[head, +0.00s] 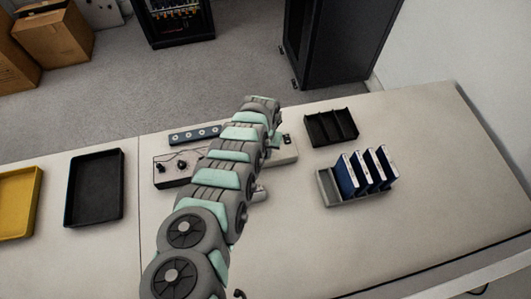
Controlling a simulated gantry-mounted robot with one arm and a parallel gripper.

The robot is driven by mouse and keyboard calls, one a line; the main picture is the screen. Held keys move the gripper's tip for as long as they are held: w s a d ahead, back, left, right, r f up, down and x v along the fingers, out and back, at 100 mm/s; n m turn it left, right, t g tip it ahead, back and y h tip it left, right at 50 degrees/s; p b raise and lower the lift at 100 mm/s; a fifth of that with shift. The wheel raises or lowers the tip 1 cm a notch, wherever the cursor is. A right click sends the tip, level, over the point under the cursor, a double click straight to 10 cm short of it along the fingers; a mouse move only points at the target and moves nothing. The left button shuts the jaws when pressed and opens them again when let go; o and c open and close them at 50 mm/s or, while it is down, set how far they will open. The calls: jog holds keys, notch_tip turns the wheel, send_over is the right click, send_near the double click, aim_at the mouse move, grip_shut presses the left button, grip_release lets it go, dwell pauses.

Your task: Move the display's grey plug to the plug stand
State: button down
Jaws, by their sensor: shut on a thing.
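My arm crosses the middle of the table and covers much of the long pale instrument box (172,171), which has dark knobs on its left part. My gripper (273,145) is at the arm's far end, over the right part of this box, and only a sliver of it shows. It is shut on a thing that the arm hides. I cannot make out the display, its grey plug or the plug stand for certain. A blue-grey bar with several round sockets (194,135) lies behind the box. A small light grey object (260,193) shows just right of the arm.
A black divided tray (331,127) stands right of the box. A grey rack (328,189) holds several blue-and-white upright modules (350,175). A black tray (94,188) and a yellow tray (18,203) lie at left. The table's front right is clear.

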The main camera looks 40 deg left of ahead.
jog(key=shift+n+p, duration=0.4)
jog(key=shift+n, duration=0.4)
jog(key=shift+n, duration=0.7)
jog(key=n, duration=0.3)
jog(key=shift+d+f, duration=0.1)
jog(key=shift+n, duration=0.6)
